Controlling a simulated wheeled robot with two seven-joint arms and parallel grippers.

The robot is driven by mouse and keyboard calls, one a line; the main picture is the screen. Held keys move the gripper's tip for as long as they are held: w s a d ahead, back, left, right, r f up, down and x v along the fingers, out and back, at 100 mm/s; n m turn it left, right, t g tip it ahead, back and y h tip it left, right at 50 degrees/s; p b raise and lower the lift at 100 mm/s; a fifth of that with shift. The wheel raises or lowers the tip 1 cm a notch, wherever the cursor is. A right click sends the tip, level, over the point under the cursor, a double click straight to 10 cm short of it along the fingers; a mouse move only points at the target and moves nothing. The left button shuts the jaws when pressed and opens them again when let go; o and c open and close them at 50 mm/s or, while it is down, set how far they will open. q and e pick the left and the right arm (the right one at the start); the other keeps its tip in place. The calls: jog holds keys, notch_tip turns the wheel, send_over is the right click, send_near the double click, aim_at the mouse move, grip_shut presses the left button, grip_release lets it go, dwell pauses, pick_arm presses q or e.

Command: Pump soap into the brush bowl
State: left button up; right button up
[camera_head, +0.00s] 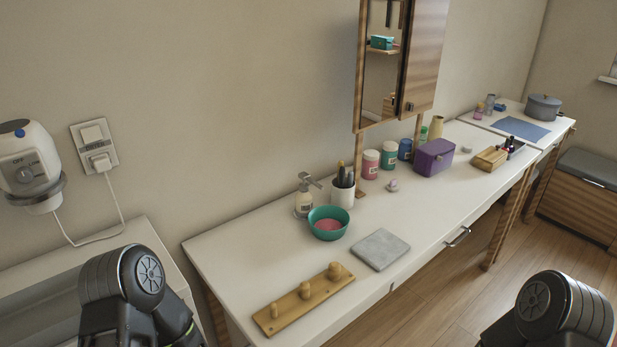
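A soap pump bottle (304,197) with a pale body and a grey pump head stands upright near the wall on the white counter. A teal bowl (326,232) with pink contents sits just in front of it, to the right. The pump spout points to the right; I cannot tell whether it is over the bowl. No brush can be made out in the bowl. Parts of my two arms show at the bottom left and bottom right, away from the bottle and bowl. Neither gripper's fingers are in view.
A cup with dark items (343,191) stands right of the bottle. A grey slab (380,249) and a wooden peg board (303,298) lie nearer the front edge. Jars (370,164) and a purple box (434,157) stand further right. A mirror cabinet (400,65) hangs above.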

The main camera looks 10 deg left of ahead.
pick_arm(q)
grip_shut()
dwell(1.5)
